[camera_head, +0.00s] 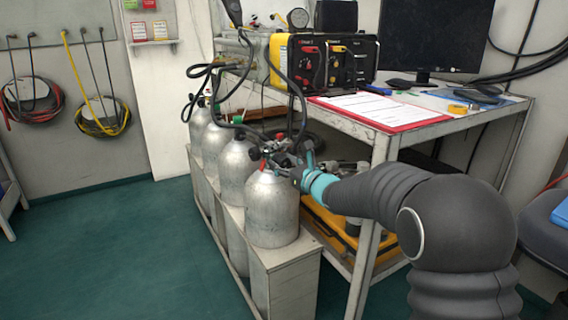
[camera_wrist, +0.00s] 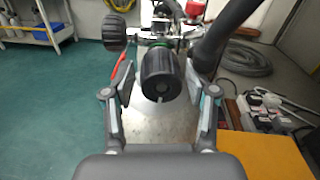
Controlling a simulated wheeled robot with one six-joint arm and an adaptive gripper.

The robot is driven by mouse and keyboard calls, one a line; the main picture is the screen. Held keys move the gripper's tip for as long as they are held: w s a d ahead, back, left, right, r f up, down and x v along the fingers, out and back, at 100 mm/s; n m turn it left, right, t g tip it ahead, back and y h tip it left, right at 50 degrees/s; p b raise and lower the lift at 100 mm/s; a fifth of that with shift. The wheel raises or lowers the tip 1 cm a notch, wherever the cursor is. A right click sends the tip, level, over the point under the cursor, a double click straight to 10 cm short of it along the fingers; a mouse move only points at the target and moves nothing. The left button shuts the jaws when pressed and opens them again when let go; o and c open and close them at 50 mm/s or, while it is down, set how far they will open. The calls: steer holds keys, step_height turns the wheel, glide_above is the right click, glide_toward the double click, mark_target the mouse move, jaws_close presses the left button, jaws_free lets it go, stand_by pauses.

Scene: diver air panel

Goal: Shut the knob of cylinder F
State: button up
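Several silver cylinders stand in a row in a rack; the nearest cylinder (camera_head: 272,212) is under my gripper (camera_head: 303,170) in the head view. I cannot read a letter marking cylinder F. In the wrist view a black ribbed knob (camera_wrist: 159,74) sits on a valve with a green ring, above a silver cylinder (camera_wrist: 162,122). My gripper (camera_wrist: 161,88) is open, with one finger on each side of this knob and a visible gap on both sides. A second black knob (camera_wrist: 115,32) is at the upper left. The knob's turned position cannot be told.
Black hoses (camera_wrist: 226,28) run close to the valve on the right. A steel table (camera_head: 385,150) with a yellow air panel (camera_head: 322,62) stands beside the cylinders. The green floor (camera_head: 110,235) left of the rack (camera_head: 288,268) is clear.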

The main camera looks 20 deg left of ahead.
steer(key=c, duration=0.7)
